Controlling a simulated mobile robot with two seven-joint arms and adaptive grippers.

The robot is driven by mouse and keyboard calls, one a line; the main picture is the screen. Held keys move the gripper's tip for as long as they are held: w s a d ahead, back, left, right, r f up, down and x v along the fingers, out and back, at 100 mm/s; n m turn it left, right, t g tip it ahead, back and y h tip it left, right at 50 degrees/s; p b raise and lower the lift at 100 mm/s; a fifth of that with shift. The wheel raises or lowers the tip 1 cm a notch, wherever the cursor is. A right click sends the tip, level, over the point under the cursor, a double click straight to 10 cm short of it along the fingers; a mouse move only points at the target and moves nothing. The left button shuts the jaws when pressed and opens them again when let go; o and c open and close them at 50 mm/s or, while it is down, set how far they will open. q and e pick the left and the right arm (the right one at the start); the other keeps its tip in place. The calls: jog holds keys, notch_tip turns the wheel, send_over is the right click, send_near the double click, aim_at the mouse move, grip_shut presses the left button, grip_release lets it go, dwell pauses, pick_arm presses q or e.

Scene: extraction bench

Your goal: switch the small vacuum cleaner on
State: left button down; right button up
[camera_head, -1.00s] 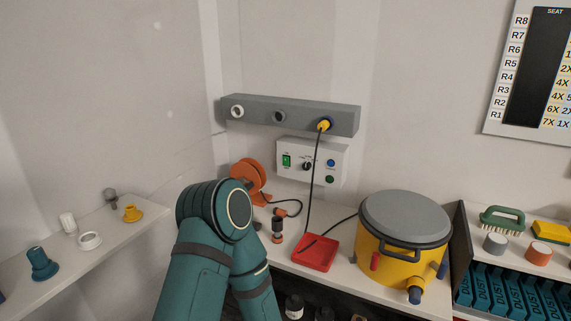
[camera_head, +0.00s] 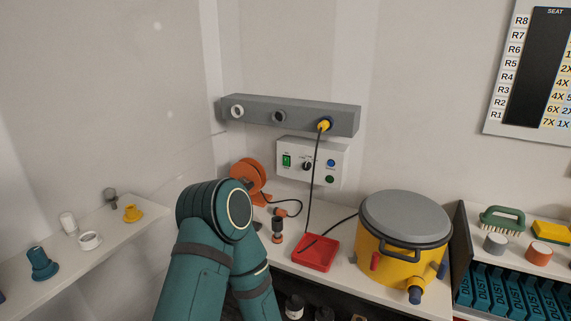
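The small vacuum cleaner looks to be the yellow drum (camera_head: 381,244) with a grey lid (camera_head: 407,216) and a dark handle, standing upright on the bench at the right. It has a red part (camera_head: 375,261) and blue fittings (camera_head: 415,295) low on its side. A black cable runs up to a yellow plug (camera_head: 324,125) in the grey socket strip (camera_head: 300,117). Below it a white control box (camera_head: 320,151) carries a green switch (camera_head: 286,161), a black knob (camera_head: 307,165), a blue button and a green button. My teal arm shows at bottom centre; neither gripper is in view.
A red tray (camera_head: 315,252), an orange reel (camera_head: 248,178) and a small orange-and-black piece (camera_head: 277,230) are on the bench. A left shelf (camera_head: 110,238) holds several small fittings. A right shelf holds a green brush (camera_head: 502,217) and teal boxes. My arm covers the bench's left part.

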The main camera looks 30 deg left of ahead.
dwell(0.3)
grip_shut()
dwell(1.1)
